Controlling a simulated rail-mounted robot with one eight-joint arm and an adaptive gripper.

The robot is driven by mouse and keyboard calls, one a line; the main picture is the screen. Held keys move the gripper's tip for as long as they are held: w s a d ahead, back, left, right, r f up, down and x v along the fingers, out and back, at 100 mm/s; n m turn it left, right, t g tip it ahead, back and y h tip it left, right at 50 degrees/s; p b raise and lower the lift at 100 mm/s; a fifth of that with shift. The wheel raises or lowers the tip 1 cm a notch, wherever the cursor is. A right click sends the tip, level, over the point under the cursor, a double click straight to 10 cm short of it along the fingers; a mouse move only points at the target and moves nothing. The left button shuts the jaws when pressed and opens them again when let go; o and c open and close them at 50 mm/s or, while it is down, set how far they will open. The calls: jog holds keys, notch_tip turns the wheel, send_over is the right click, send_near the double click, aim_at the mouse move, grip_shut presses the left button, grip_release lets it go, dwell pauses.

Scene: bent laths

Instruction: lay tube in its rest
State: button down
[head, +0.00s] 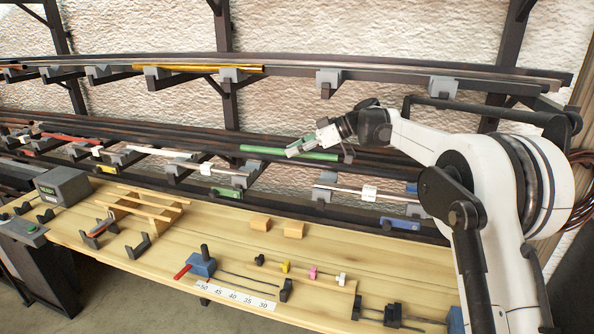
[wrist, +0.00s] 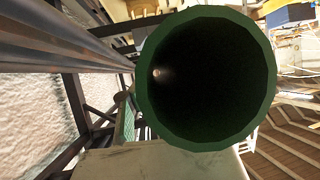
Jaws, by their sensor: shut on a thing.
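A green tube (head: 268,150) is held nearly level in front of the wall rack. My gripper (head: 308,146) is shut on it near its right end. In the wrist view the tube's open, hollow end (wrist: 147,85) faces the camera, with a dark green rim and a black inside. The tube hides the far fingers there. Grey cradles (head: 329,78) line the upper rail, and lower ones (head: 325,182) stand behind the bench. Dark U-shaped rests (head: 137,246) stand on the bench at the left. I cannot tell which rest is the tube's own.
A yellow tube (head: 200,68) lies across upper cradles. A wooden rack (head: 150,204), a grey box (head: 64,187) and a blue clamp with a red handle (head: 201,264) stand on the bench. Bare bench shows at the right middle.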

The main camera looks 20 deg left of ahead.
notch_tip(320, 180, down, 6)
jog(key=shift+r+p, duration=0.1)
jog(key=shift+p, duration=0.35)
jog(key=c, duration=1.6)
grip_release()
jog(key=shift+c, duration=0.2)
jog(key=b+v, duration=0.1)
jog(key=v, duration=0.6)
jog(key=shift+d+b, duration=0.25)
jog(key=shift+b, duration=0.1)
jog(key=shift+r, duration=0.1)
